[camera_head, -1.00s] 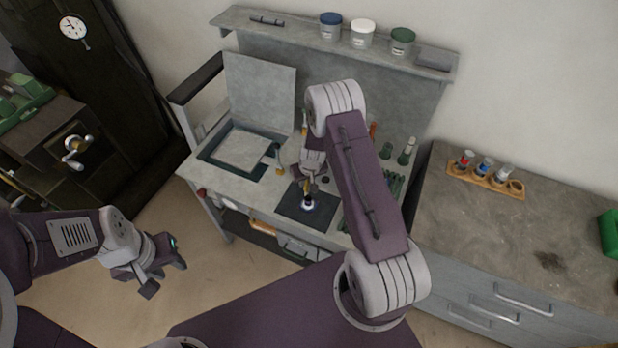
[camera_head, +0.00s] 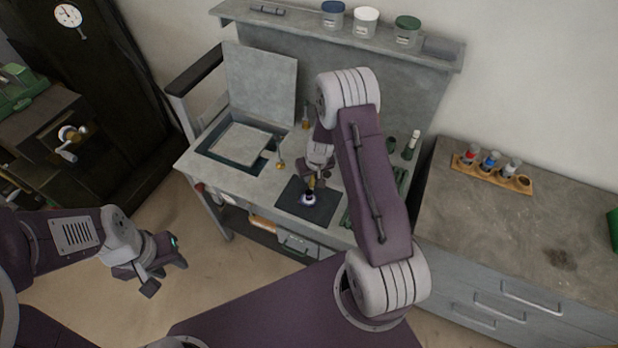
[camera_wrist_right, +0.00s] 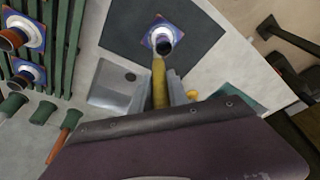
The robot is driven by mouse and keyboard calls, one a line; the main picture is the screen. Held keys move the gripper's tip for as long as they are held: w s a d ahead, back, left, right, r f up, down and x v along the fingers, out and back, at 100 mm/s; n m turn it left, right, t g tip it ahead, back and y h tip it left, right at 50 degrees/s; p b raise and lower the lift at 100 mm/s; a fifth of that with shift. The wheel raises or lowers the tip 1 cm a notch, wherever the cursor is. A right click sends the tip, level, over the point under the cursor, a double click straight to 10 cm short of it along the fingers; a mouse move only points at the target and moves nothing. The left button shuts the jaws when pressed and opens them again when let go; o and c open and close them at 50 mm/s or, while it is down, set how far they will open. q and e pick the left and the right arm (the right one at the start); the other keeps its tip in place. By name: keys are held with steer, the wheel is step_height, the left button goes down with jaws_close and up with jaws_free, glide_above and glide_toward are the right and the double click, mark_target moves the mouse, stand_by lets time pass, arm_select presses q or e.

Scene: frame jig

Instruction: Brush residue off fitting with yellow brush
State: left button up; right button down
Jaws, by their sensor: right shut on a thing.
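The fitting (camera_head: 308,200), a small whitish ring on a blue and purple base, stands on a dark square mat (camera_head: 326,210) on the bench. It also shows in the right wrist view (camera_wrist_right: 161,37), on the mat there (camera_wrist_right: 195,45). My right gripper (camera_head: 314,177) is shut on the yellow brush (camera_wrist_right: 159,82) above the fitting. The brush's dark tip overlaps the fitting's near side in the wrist view; I cannot tell whether they touch. My left gripper (camera_head: 164,268) is open and empty, left of the bench and away from the fitting.
A green slatted rack (camera_wrist_right: 58,45) holding similar fittings is beside the mat. Several handled tools (camera_wrist_right: 62,130) lie near it. A tray with a grey plate (camera_head: 240,144) is left of the mat. The right counter holds a wooden bottle holder (camera_head: 490,177).

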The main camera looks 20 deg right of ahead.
steer(key=shift+s, duration=0.25)
steer(key=shift+s+d+f+b, duration=0.2)
steer(key=shift+d+b, duration=0.1)
steer(key=shift+b, duration=0.4)
steer(key=shift+w+a+r+p, duration=0.1)
steer(key=shift+w+r+p, duration=0.1)
steer(key=shift+r+p, duration=0.3)
steer(key=shift+w+a+f, duration=0.1)
steer(key=shift+w+f, duration=0.05)
steer(key=shift+f, duration=0.15)
